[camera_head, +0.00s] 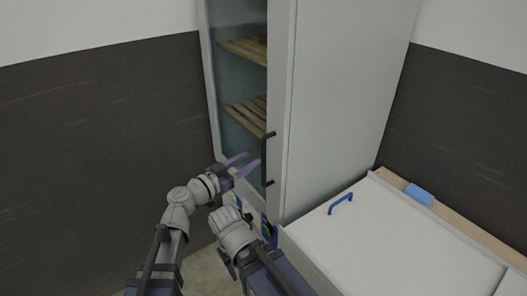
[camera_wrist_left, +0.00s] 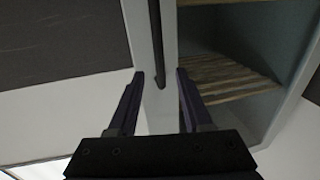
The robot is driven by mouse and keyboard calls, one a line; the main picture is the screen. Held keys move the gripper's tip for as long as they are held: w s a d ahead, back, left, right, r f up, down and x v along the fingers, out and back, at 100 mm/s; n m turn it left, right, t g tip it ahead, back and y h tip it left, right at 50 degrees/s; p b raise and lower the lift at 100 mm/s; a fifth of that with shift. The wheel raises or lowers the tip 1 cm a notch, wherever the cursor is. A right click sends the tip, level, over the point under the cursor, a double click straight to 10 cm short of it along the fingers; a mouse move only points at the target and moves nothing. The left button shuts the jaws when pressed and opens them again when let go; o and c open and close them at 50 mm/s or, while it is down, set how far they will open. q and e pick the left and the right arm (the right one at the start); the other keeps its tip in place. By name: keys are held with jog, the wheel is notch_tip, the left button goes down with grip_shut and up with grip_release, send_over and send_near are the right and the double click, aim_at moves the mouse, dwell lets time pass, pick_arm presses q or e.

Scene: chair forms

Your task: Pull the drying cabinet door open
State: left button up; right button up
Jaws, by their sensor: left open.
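The drying cabinet (camera_head: 335,95) is tall and pale, with a glass door (camera_head: 236,85) on its front that looks closed. A black vertical bar handle (camera_head: 264,160) is on the door's right edge. My left gripper (camera_head: 246,165) is open, with its purple fingers at the lower part of the handle. In the left wrist view the handle (camera_wrist_left: 157,40) runs down between the two spread fingertips of the left gripper (camera_wrist_left: 159,75); I cannot tell whether they touch it. My right gripper (camera_head: 229,266) is low, mostly hidden by its own arm.
Slatted wooden shelves (camera_head: 245,118) show behind the glass, and also in the left wrist view (camera_wrist_left: 232,78). A white-topped unit (camera_head: 385,240) with a blue handle (camera_head: 341,204) stands right of the cabinet, with a blue item (camera_head: 419,194) at its back. A dark wall (camera_head: 100,120) is at left.

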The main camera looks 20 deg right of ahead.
pick_arm(q)
jog(key=x, duration=0.7)
jog(key=shift+d, duration=0.2)
jog(key=shift+c, duration=0.2)
grip_shut()
dwell(1.0)
